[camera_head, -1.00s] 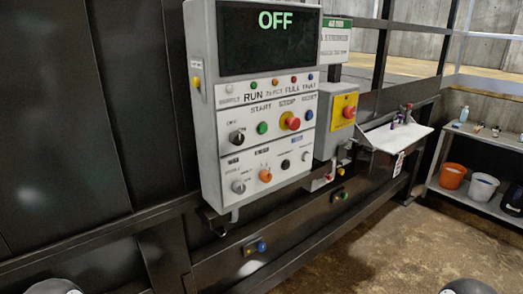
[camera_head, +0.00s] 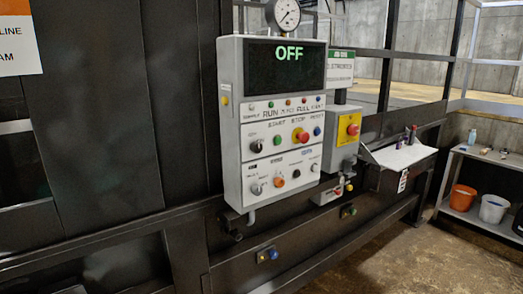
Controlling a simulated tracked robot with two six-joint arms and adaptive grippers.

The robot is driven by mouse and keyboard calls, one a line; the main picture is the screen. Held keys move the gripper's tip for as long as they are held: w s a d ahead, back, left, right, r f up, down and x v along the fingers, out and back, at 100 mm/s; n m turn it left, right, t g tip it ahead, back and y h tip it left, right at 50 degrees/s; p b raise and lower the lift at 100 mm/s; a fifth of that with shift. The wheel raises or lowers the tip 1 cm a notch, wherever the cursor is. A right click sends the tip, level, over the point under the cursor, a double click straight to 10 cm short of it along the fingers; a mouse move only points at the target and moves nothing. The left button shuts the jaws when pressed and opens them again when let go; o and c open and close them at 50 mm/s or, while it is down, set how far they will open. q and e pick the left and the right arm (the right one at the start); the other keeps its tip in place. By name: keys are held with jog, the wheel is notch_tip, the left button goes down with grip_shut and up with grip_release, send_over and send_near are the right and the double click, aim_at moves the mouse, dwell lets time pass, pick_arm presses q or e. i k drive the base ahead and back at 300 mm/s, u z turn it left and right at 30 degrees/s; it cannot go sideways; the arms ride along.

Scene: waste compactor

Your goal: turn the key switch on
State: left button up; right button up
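The control panel (camera_head: 273,125) is a light grey box on the dark machine wall, right of the middle of the head view. Its dark display (camera_head: 288,54) reads OFF in green. The lower row has a grey-silver switch (camera_head: 257,188), an orange knob (camera_head: 279,181) and a black one (camera_head: 296,174). I cannot tell which is the key switch. Neither gripper is in view.
A grey box with a yellow plate and red knob (camera_head: 352,129) hangs right of the panel. A white sloped shelf (camera_head: 402,156) holds small items. At the right, a rack (camera_head: 470,220) carries an orange bucket (camera_head: 462,198) and a white bucket (camera_head: 493,208). The floor (camera_head: 390,258) in front is clear.

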aim_at(256, 147)
jog(key=u, duration=0.05)
jog(key=i, duration=0.9)
jog(key=z, duration=0.05)
